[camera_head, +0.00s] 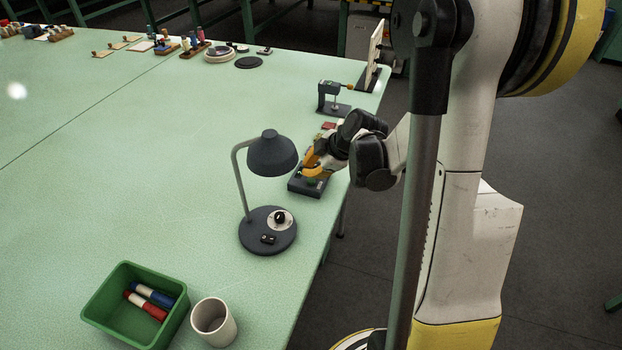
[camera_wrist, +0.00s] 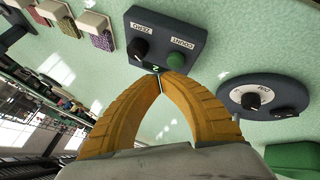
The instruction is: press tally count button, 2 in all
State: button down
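The tally counter is a dark grey box (camera_head: 296,187) near the table's right edge. In the wrist view the box (camera_wrist: 188,38) has a round green button (camera_wrist: 175,61) beside a COUNT label, a black knob (camera_wrist: 138,48) beside a ZERO label, and a small display (camera_wrist: 155,69) with a lit green digit that looks like 2. My gripper (camera_wrist: 160,77) has its yellow fingers together at the tips, holding nothing. The tips are by the box's near edge, beside the green button; I cannot tell whether they touch. In the head view my gripper (camera_head: 309,166) is over the box and partly hides it.
A desk lamp (camera_head: 272,154) stands close to the left of the box; its base with a dimmer knob (camera_wrist: 262,98) shows in the wrist view. A green bin (camera_head: 110,283) with markers and a white cup (camera_head: 214,322) stand at the near end. A small device (camera_head: 331,97) stands behind.

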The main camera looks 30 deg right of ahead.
jog(key=shift+r+p, duration=1.8)
jog(key=shift+r, duration=0.75)
jog(key=shift+f, duration=0.1)
